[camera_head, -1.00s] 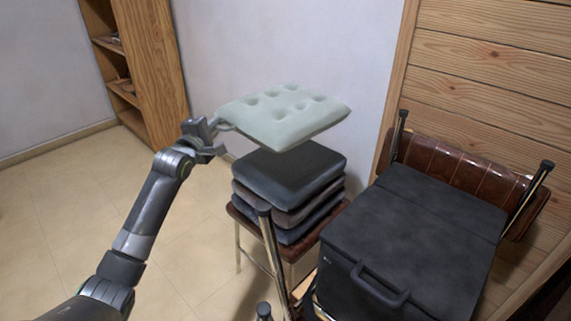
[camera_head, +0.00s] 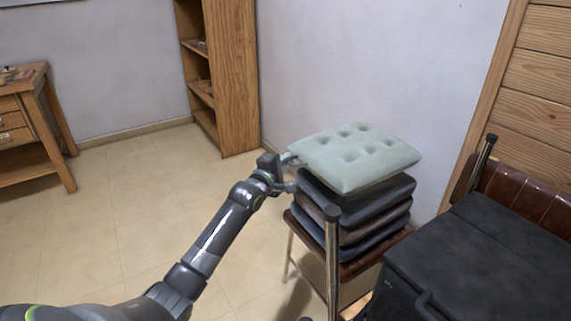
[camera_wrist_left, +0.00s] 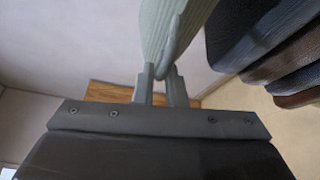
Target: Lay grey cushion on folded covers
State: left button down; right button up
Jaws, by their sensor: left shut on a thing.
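The grey cushion (camera_head: 355,155) is pale grey-green and tufted. My left gripper (camera_head: 287,172) is shut on its left edge, and the wrist view shows the cushion (camera_wrist_left: 160,28) between the two fingers (camera_wrist_left: 160,85). The cushion is over the stack of dark folded covers (camera_head: 362,205), tilted a little. Its right part is close to the top cover; I cannot tell whether they touch. The covers (camera_wrist_left: 265,40) show at the right in the wrist view. The stack rests on a brown chair seat (camera_head: 345,270). My right gripper is out of view.
A black case (camera_head: 480,260) lies on another brown chair at the right. A metal chair post (camera_head: 332,260) stands in front of the stack. A wooden shelf (camera_head: 238,80) and a wooden desk (camera_head: 40,120) stand at the back left. The floor at left is clear.

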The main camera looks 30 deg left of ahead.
pick_arm(q)
jog(key=shift+r, duration=0.1)
jog(key=shift+f, duration=0.55)
jog(key=c, duration=1.5)
grip_release()
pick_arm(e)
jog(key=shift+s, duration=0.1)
